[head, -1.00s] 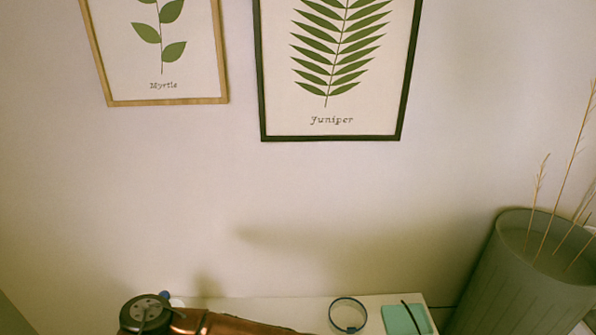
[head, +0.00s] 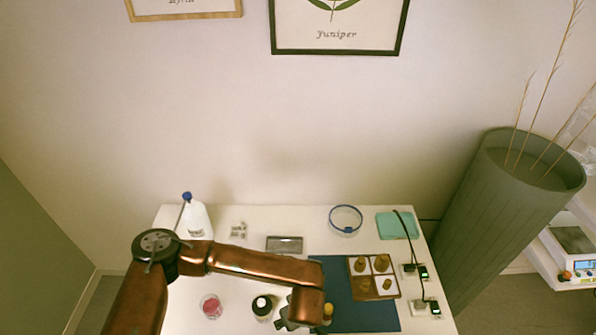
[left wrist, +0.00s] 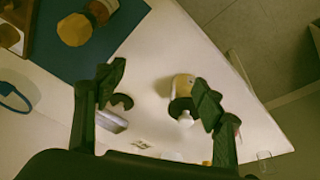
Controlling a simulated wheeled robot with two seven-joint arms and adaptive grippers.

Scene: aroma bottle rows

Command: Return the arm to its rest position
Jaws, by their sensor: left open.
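My left arm (head: 260,265) reaches across the table from the left in the head view. My left gripper (head: 298,312) is low over the table's front, partly hidden by the arm and dark against it. In the left wrist view its two dark fingers (left wrist: 160,98) are spread apart with nothing held. A pale bottle with a dark collar (left wrist: 184,84) shows beyond the right finger, partly covered by it. My right gripper is not in view.
A wooden tray (head: 351,267) with gold-capped items stands on the mat at the right. A white bottle with a blue cap (head: 195,218), a grey tin (head: 284,244), a blue-rimmed ring (head: 346,231) and a pink jar (head: 211,306) are on the table. A tall planter (head: 490,230) stands right of it.

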